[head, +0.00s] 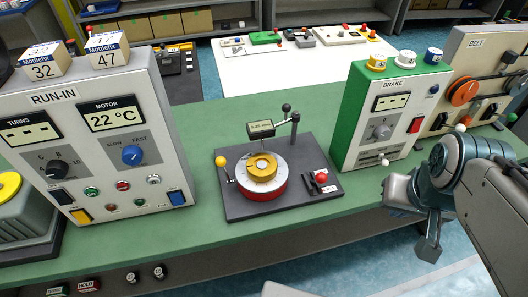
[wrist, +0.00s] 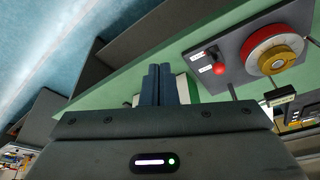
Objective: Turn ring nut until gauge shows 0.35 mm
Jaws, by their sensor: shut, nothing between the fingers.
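The brass ring nut (head: 262,165) sits on a white graduated dial with a red base ring, on a dark plate on the green bench. It also shows at the upper right in the wrist view (wrist: 276,61). The small gauge (head: 261,129) hangs on a black post behind the nut; its reading is a small figure in mm, too small to read surely. A yellow-knobbed crank (head: 221,161) is at the dial's left. My gripper (head: 430,250) is right of the plate by the bench's front edge, well apart from the nut. Its fingers (wrist: 158,85) are shut and empty.
A red-knobbed lever (head: 321,178) stands on the plate's right side. The grey RUN-IN panel (head: 105,130) stands left, the green BRAKE box (head: 385,112) right. The BELT panel (head: 485,75) is farther right. The bench in front of the plate is clear.

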